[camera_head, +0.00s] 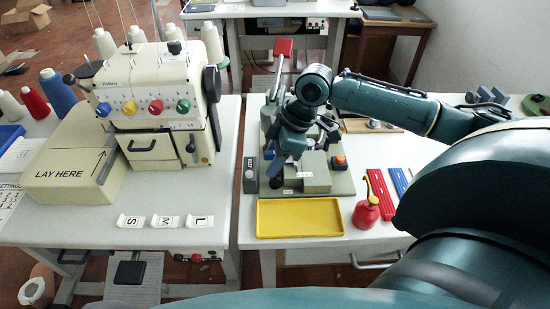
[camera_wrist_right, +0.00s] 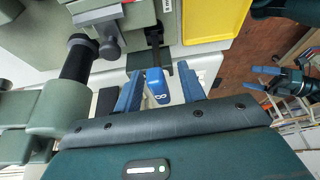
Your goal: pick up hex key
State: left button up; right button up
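The hex key (camera_wrist_right: 157,84) shows in the right wrist view as a blue handle marked 8, with a dark part beyond it at the machine's edge. My right gripper (camera_wrist_right: 160,90) is open, with one blue finger on each side of the handle and visible gaps between. In the head view my right gripper (camera_head: 276,165) is over the green-grey machine (camera_head: 343,184) on the right table, and it hides the hex key there. My left gripper (camera_wrist_right: 268,79) shows at the right of the wrist view, away from the machine, its fingers apart and empty.
A yellow tray (camera_head: 300,232) lies in front of the machine, with a red oil can (camera_head: 366,212) beside it. Red (camera_head: 379,194) and blue (camera_head: 398,181) strips lie to the right. A cream sewing machine (camera_head: 160,100) stands on the left table, across a narrow gap.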

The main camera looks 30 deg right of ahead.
jog(key=shift+w+a+f, duration=0.1)
jog(key=shift+a+f, duration=0.05)
jog(key=shift+f, duration=0.25)
grip_shut()
